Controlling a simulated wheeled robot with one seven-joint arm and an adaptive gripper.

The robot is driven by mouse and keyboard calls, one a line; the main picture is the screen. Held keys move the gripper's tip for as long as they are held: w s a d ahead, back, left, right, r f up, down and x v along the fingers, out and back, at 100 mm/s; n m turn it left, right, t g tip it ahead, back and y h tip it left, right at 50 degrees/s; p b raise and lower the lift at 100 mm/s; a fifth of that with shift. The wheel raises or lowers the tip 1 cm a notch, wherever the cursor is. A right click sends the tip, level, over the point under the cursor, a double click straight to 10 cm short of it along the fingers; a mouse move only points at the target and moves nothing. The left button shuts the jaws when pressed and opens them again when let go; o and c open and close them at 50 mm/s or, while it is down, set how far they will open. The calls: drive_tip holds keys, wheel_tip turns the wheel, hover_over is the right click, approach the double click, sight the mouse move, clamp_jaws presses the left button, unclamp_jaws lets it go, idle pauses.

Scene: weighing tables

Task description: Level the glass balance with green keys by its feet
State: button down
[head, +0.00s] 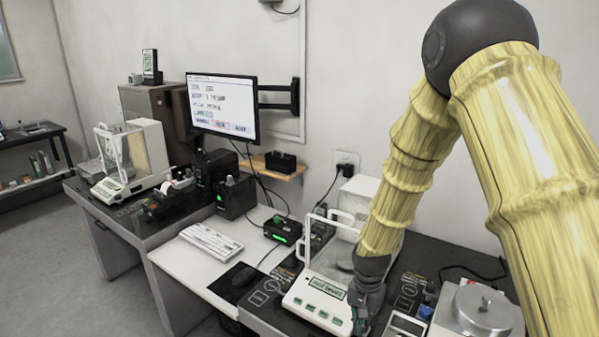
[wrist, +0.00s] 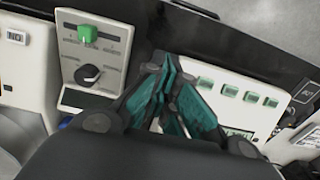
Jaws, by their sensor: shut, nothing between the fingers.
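The glass balance (head: 318,290) with green keys stands at the front of the dark bench in the head view, its glass case behind the display. In the wrist view its white front panel (wrist: 285,80) with several green keys lies at the right. My gripper (head: 360,322) is at the front right corner of this balance, pointing down. In the wrist view my gripper (wrist: 168,88) has its teal-padded fingers together and empty, between the key panel and a white control box (wrist: 115,38). The balance's feet and any bubble level are hidden. I cannot tell whether the fingers touch the balance.
The control box has a green knob (wrist: 88,33) and a black knob (wrist: 88,74). A metal-topped device (head: 484,308) stands to the right. A monitor (head: 222,103) hangs behind.

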drive_tip(key=shift+r+p, duration=0.7)
drive_tip(key=shift+r, duration=0.55)
drive_tip(key=shift+w+r, duration=0.1)
drive_tip(key=shift+w+d+r+n+p, duration=0.15)
drive_tip(key=shift+d+n+p, duration=0.2)
drive_tip(key=shift+n+p, duration=0.9)
drive_tip(key=shift+d+r+n+p, duration=0.25)
drive_tip(key=shift+n+p, duration=0.45)
drive_tip(key=shift+p, duration=1.05)
drive_tip(key=shift+w+d+r+n+p, duration=0.1)
drive_tip(key=shift+d+n+p, duration=0.3)
drive_tip(key=shift+n+p, duration=0.85)
drive_tip(key=shift+f, duration=0.15)
